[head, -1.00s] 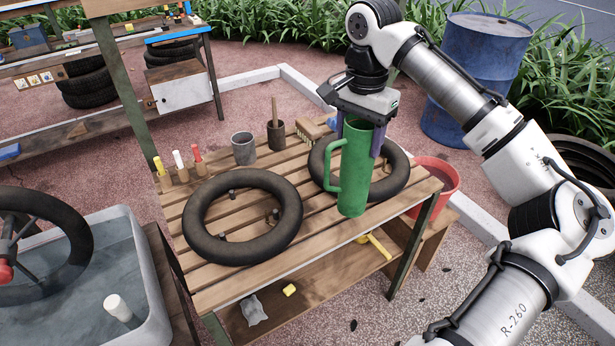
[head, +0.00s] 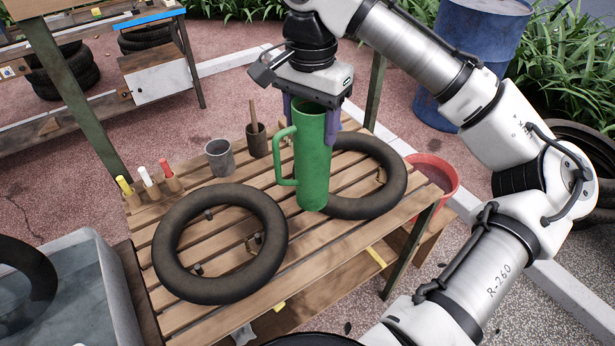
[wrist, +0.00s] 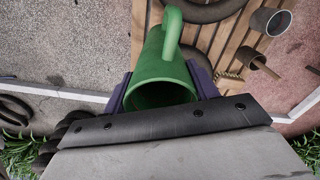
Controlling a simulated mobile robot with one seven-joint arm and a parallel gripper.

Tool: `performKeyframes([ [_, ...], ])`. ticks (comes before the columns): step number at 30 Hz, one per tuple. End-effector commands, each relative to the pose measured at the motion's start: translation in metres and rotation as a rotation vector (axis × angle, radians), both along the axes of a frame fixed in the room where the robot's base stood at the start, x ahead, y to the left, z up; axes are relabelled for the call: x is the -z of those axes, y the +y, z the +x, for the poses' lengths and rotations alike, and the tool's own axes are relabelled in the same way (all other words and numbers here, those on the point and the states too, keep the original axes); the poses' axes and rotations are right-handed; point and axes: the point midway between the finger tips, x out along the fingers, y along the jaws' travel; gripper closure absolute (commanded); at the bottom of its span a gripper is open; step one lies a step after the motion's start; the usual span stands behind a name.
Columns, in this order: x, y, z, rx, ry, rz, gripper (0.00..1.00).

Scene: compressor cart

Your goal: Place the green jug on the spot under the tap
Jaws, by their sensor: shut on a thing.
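The green jug (head: 313,165) is tall, with a handle on its left side, and is held upright. My gripper (head: 312,112) is shut on the jug near its rim, with a purple finger on either side. The jug appears in front of the right black inner tube, over the slatted bench (head: 310,240). I cannot tell whether its base touches the slats. In the wrist view the jug (wrist: 163,62) points away from my gripper (wrist: 163,95), its open mouth nearest and its handle at the top. I see no tap and no marked spot in these frames.
Two black inner tubes (head: 170,250) (head: 393,165) lie on the bench. Behind are a grey cup (head: 219,160), a dark cup with a stick (head: 257,145) and several coloured markers (head: 168,175). A water tub (head: 85,310) stands left, a red bucket (head: 440,172) right.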

Motion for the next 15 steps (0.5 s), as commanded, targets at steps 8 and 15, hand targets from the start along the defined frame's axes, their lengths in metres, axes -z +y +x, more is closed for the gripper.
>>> performKeyframes([
  [8,0.067,0.000,-0.001,0.001,0.001,0.000,0.77],
  [15,0.093,0.000,0.000,0.000,0.000,0.000,0.77],
])
